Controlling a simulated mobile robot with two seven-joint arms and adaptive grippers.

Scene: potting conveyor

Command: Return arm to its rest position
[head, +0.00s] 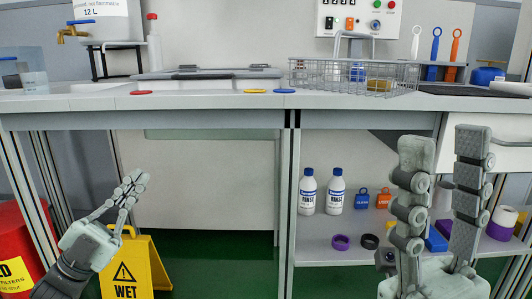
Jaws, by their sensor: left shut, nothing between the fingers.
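My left gripper (133,180) is at the lower left of the head view, below the bench top and in front of its open leg space. Its fingers are together with nothing between them, pointing up and to the right. My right gripper (445,138) is at the lower right, fingers pointing up. Its two fingers are wide apart with nothing seen between them. It stands in front of the bench's right side and hides part of the shelf and drawer front.
The bench top (215,102) carries a wire basket (352,78), coloured discs and a water container (103,22). A yellow wet-floor sign (140,262) stands behind my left gripper; a red bin (20,235) is left. Rinse bottles (307,195) stand on the lower shelf (325,250).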

